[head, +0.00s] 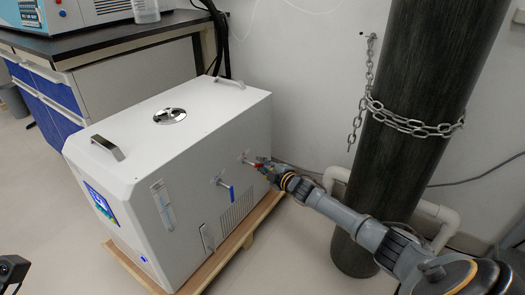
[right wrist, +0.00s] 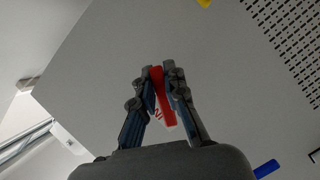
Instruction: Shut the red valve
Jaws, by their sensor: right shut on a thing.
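The red valve handle (right wrist: 160,92) sits between my right gripper's fingers in the right wrist view. The red valve (head: 259,165) also shows in the head view, on the side of a white chiller box (head: 190,125), mostly covered by the gripper. My right gripper (right wrist: 160,68) is shut on the red handle, one finger on each side; it shows small in the head view (head: 262,168). A dark piece at the bottom left corner of the head view may be part of my left arm; its fingers cannot be made out.
A blue-handled valve (head: 228,190) is on the same side, left of the red one. The box stands on a wooden pallet (head: 215,262). A dark chained cylinder (head: 405,110) and white pipe (head: 449,222) stand at right. A dark-topped bench (head: 110,42) is behind left.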

